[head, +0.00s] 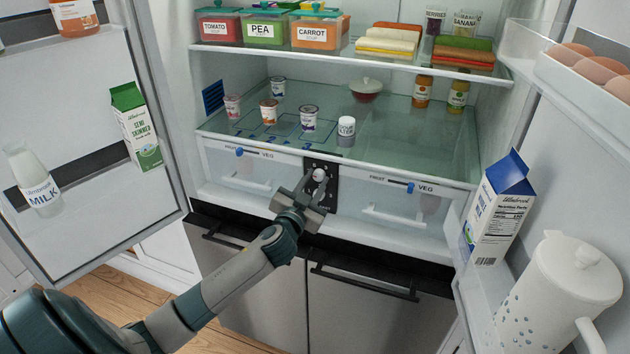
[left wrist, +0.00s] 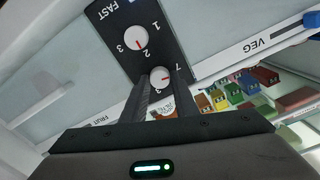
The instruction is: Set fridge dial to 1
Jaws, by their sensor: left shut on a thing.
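A black control panel (head: 333,205) sits between the two drawers in the open fridge. It carries two white dials with red marks. My left gripper (head: 314,186) is at the upper dial (head: 319,175) and is shut on it. In the left wrist view, which is turned over, that dial (left wrist: 160,76) sits at the gripper's fingertips (left wrist: 155,82). Its red mark points right, close to a 7; a 3 also shows. The other dial (left wrist: 136,38) is clear of the fingers, beside 1, 2, 3 and FAST, with its mark near 2. My right gripper is out of view.
Drawers with VEG sliders (head: 240,152) flank the panel. A glass shelf (head: 400,145) with yogurt cups lies just above. The open left door (head: 80,235) holds milk; the right door holds a blue-topped carton (head: 495,215) and a white jug (head: 560,295). Handles (head: 380,290) stick out below.

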